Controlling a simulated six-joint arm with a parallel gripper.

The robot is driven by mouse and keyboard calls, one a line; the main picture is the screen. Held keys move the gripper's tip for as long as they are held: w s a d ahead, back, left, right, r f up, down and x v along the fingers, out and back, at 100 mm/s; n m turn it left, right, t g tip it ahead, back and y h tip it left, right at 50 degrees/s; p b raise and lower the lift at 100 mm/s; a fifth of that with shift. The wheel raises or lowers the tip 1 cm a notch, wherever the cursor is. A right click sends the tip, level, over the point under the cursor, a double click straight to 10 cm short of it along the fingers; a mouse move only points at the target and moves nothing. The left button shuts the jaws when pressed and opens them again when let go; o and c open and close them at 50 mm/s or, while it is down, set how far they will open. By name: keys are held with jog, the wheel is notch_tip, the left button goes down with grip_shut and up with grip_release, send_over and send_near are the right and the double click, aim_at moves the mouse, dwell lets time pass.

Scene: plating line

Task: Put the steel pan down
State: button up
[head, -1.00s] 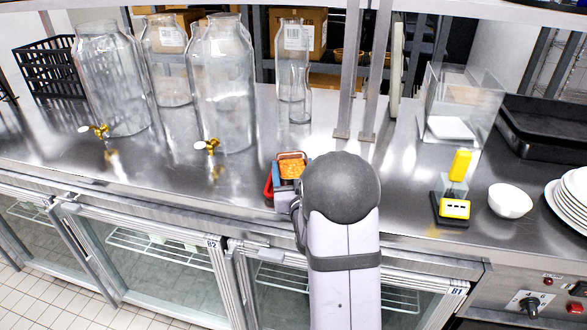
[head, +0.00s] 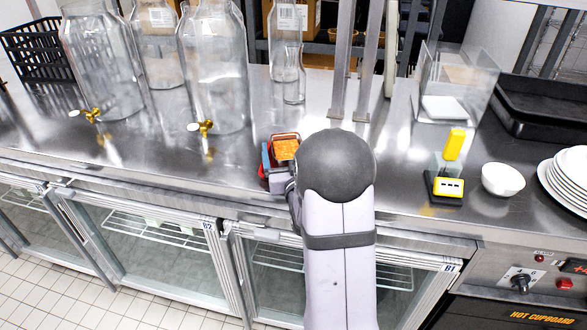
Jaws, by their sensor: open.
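A small pan (head: 286,137) with a reddish rim and orange food in it is on the steel counter (head: 340,128), near the front edge. Its near side is hidden by my gripper and arm, so I cannot see its full outline. My gripper (head: 277,167) is open, close against the near left side of the pan. A blue and red part of it shows at the left. The other fingertip is hidden, and I cannot tell whether the fingers touch the pan.
Large glass jars with brass taps (head: 213,75) and a glass bottle (head: 288,55) stand behind. To the right are a yellow and black device (head: 446,187), a white bowl (head: 503,179), stacked plates (head: 568,178) and black trays (head: 545,110). The counter left of the pan is clear.

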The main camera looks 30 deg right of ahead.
jog(key=v, duration=0.5)
jog(key=shift+s+a+b, duration=0.15)
jog(key=shift+s+b, duration=0.25)
jog(key=shift+s+r+p, duration=0.1)
jog(key=shift+r+p, duration=0.05)
jog(key=shift+p, duration=0.65)
jog(key=shift+s+a+p, duration=0.15)
jog(key=shift+s+p, duration=0.1)
jog(key=shift+p, duration=0.65)
jog(key=p+v, duration=0.1)
jog(key=p, duration=0.2)
jog(key=shift+s+a, duration=0.15)
jog(key=shift+s, duration=0.15)
jog(key=p, duration=0.3)
jog(key=shift+s+a+p, duration=0.15)
jog(key=shift+s+p, duration=0.15)
jog(key=shift+s, duration=0.1)
jog(key=p, duration=0.2)
jog(key=s+p, duration=0.1)
jog(key=shift+s+a+p, duration=0.15)
jog(key=shift+a+p, duration=0.1)
jog(key=shift+p, duration=0.1)
jog(key=shift+s+a+p, duration=0.15)
jog(key=shift+s+p, duration=0.25)
jog(key=shift+p, duration=0.25)
jog(key=shift+f, duration=0.2)
